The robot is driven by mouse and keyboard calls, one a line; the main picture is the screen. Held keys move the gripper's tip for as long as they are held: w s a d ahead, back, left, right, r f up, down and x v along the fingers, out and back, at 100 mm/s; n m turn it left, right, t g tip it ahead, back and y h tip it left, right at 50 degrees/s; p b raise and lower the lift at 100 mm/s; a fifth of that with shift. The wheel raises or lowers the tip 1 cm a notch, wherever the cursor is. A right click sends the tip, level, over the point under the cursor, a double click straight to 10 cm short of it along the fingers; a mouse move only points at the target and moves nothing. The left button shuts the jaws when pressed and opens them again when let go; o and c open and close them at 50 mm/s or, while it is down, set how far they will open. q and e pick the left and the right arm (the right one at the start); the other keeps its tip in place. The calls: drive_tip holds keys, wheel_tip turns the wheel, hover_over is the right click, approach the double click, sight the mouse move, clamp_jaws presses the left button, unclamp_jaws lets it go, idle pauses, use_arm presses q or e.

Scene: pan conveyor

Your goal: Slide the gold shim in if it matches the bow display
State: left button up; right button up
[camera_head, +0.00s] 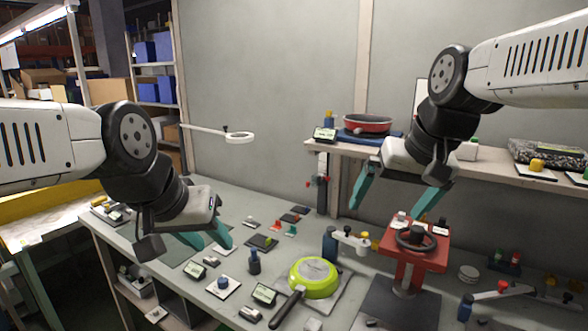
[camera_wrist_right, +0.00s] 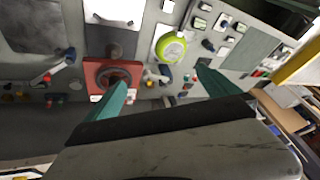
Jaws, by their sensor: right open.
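I cannot pick out the gold shim with certainty; the small parts on the bench are too small to tell. Small displays stand on the bench, one near the front (camera_head: 265,293) and one further left (camera_head: 195,271); another display (camera_head: 324,134) is on the shelf. Their text is not readable, so I cannot tell which is the bow display. A lime-green pan (camera_head: 313,277) lies on the bench, also in the right wrist view (camera_wrist_right: 171,48). My left gripper (camera_head: 216,248) is open and empty above the bench's left part. My right gripper (camera_head: 388,212) is open and empty above the red handwheel press (camera_head: 402,262).
A red pan (camera_head: 367,123) sits on the back shelf with a tray of dark bits (camera_head: 545,153). Small blocks, knobs and fixtures crowd the bench. A yellow-edged table (camera_head: 40,212) is at far left.

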drive_tip(key=s+a+f+n+t, duration=0.1)
drive_tip(key=s+a+f, duration=0.2)
drive_tip(key=s+f, duration=0.1)
drive_tip(key=shift+s+f, duration=0.2)
drive_tip(key=shift+s, duration=0.25)
